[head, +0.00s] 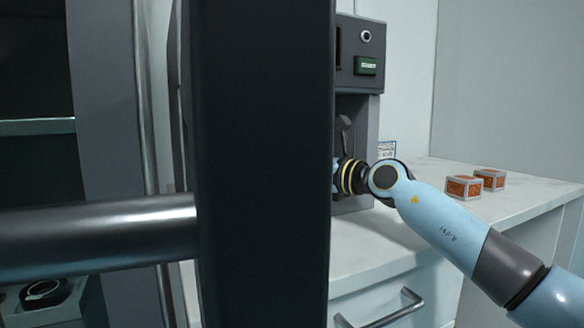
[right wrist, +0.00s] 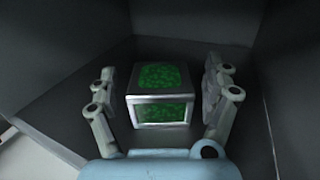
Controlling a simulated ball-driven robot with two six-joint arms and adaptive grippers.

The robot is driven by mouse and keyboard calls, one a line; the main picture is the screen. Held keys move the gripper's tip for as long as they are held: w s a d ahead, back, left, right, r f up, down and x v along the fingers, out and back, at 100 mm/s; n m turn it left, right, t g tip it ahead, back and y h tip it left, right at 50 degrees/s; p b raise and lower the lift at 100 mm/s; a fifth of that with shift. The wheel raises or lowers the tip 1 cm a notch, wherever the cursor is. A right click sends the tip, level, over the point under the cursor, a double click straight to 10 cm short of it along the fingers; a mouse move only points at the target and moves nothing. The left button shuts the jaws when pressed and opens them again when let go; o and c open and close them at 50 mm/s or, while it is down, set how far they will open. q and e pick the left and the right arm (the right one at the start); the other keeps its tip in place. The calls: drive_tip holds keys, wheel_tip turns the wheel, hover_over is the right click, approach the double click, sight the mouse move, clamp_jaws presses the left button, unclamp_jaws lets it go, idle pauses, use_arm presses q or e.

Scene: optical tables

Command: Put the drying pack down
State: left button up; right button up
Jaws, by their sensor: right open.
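The drying pack (right wrist: 162,92), a silver-edged box with green grains behind its clear faces, sits on the dark floor of a grey-walled compartment in the right wrist view. My right gripper (right wrist: 161,84) is open, with one finger on each side of the pack. A gap shows between each finger and the pack. In the head view my right arm reaches in from the right to the grey machine (head: 365,95), and its gripper and the pack are hidden behind a dark upright. My left gripper is not in view.
The dark upright (head: 262,160) blocks the middle of the head view. Two boxes with orange contents, a nearer one (head: 463,188) and a farther one (head: 491,179), stand on the white counter (head: 400,243). A label card (head: 387,149) stands beside the machine. The counter around the boxes is clear.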

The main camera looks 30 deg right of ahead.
drive_tip(key=shift+r, duration=0.2)
drive_tip(key=p+v, duration=0.3)
drive_tip(key=v, duration=0.7)
drive_tip(key=shift+s+d, duration=0.2)
drive_tip(key=shift+s, duration=0.1)
drive_tip(key=shift+s+d+f+p, duration=0.1)
drive_tip(key=shift+s+d+p, duration=0.1)
drive_tip(key=shift+s+p, duration=0.35)
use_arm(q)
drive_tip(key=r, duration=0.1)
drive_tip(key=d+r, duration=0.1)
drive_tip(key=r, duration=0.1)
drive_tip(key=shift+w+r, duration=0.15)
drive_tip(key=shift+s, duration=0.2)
